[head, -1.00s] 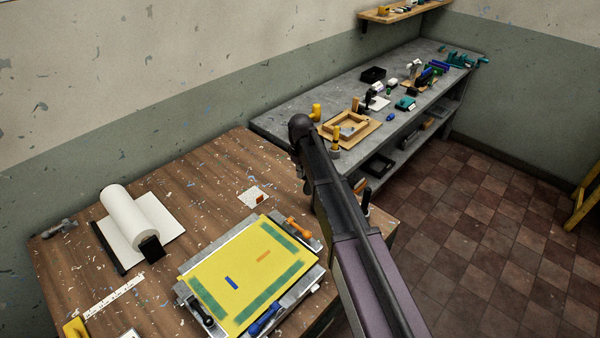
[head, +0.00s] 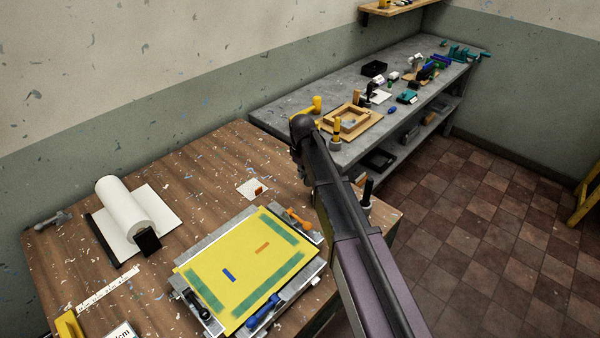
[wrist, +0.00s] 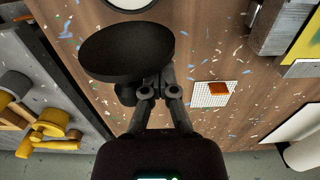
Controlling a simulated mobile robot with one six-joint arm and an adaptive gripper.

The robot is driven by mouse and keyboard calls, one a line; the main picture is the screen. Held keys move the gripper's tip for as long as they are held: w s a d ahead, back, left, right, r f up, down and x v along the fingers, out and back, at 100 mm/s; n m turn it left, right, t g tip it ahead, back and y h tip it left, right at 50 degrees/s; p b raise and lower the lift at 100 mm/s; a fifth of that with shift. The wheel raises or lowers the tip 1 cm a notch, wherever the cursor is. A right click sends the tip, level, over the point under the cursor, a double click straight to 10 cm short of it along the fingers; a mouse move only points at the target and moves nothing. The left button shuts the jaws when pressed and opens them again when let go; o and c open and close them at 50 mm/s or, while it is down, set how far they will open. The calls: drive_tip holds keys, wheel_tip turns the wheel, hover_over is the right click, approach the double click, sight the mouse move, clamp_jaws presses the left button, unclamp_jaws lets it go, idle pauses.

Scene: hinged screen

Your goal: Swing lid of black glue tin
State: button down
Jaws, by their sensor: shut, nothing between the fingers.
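A broad round black disc (wrist: 127,52), which looks like the lid of the black glue tin, is in the wrist view, just beyond my fingertips. A short black cylindrical part shows below it, left of my fingers. My gripper (wrist: 161,82) is shut and empty, its tips at the disc's lower right edge. I cannot tell whether they touch it. A pale round surface with a dark rim (wrist: 130,3) is cut off at the top of the wrist view; I cannot tell whether it is the tin's opening. In the head view my arm hides the tin area.
A white card with an orange block (wrist: 219,88) lies beside my gripper. The yellow screen (head: 205,262) in its grey frame is at the front of the wooden table. A white paper roll (head: 122,208) is left. A grey bench (head: 285,115) with wooden and yellow items stands behind.

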drive_tip(key=shift+s+d, duration=1.05)
drive_tip(key=shift+d, duration=0.3)
drive_tip(key=shift+s+d, duration=1.05)
drive_tip(key=shift+d, duration=0.3)
idle(0.5)
drive_tip(key=shift+f+b, duration=0.3)
drive_tip(key=shift+r, duration=0.15)
wheel_tip(320, 180, up, 8)
drive_tip(key=p, duration=0.8)
idle(0.3)
idle(0.5)
drive_tip(key=s+d+f+m+b, duration=0.2)
drive_tip(key=s+d+m, duration=0.8)
drive_tip(key=s+d, duration=0.8)
drive_tip(key=shift+s+d+f+b, duration=0.25)
drive_tip(key=shift+s+f+b, duration=0.15)
drive_tip(key=shift+s+f, duration=0.25)
drive_tip(key=shift+r, duration=0.1)
